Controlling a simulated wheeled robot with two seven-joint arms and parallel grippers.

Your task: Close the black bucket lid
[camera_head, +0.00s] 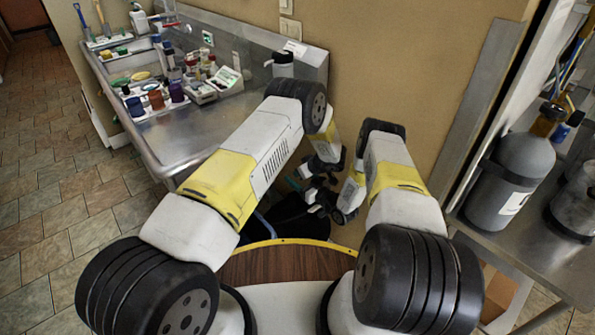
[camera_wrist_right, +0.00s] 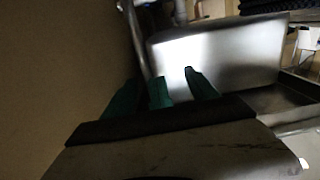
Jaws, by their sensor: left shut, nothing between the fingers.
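The black bucket (camera_head: 287,222) stands low between my arms in the head view. My arms and grippers cover much of it, and I cannot tell how its lid lies. My left gripper (camera_head: 306,180) is shut and empty, above the bucket's far side. My right gripper (camera_head: 325,205) is close to it, over the bucket's right side; from this view I cannot tell whether it touches the bucket. In the right wrist view green finger parts (camera_wrist_right: 165,92) rise from a dark gripper body, and their opening is unclear. The bucket is not clearly seen there.
A steel sink counter (camera_head: 190,135) with jars and small instruments stands at the left. A plain wall (camera_head: 400,50) is behind the bucket. A steel bench (camera_head: 545,250) with a grey bottle (camera_head: 507,180) is at the right. The tiled floor (camera_head: 45,190) at the left is clear.

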